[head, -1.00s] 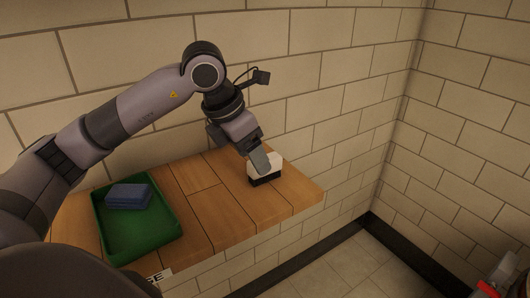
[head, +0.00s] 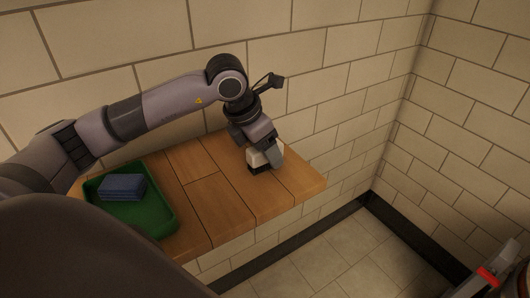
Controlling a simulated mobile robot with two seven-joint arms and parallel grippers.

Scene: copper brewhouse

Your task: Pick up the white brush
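The white brush (head: 255,159), a white block with a dark underside, is at the wooden shelf's back right part. It appears to rest on the wood. My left gripper (head: 262,155) points down at the brush from above. One grey finger covers the brush's right side. The other finger is mostly hidden, so I cannot tell whether the gripper is closed on it. My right gripper is not in view.
The wooden shelf (head: 215,205) stands against a tiled wall. A green tray (head: 160,228) with a blue block (head: 122,187) sits on its left part. The shelf's middle is clear. A grey and red object (head: 488,277) shows at the lower right.

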